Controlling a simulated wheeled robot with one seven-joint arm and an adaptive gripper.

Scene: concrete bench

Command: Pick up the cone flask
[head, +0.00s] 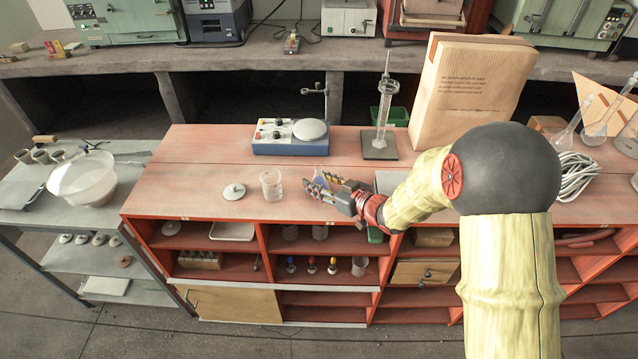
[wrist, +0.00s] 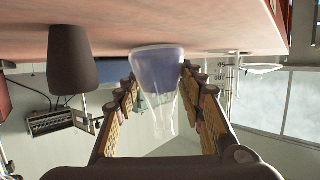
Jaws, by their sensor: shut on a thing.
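The cone flask (wrist: 158,70) is clear glass with blue-violet liquid in its wide base. In the wrist view, which is upside down, it stands between the two fingers of my gripper (wrist: 158,84), with its neck pointing down the picture. My gripper is shut on the flask. In the head view my gripper (head: 326,187) is low over the front of the red bench top, and a bluish bit of the flask (head: 322,175) shows behind the fingers. The flask looks upright. Its base is at or close to the bench surface; I cannot tell whether it touches.
A glass beaker (head: 271,185) stands just left of my gripper, with a grey disc-shaped item (head: 234,191) further left. A blue stirrer plate (head: 290,137) and a glass column on a stand (head: 380,140) are behind. The bench's left part is clear.

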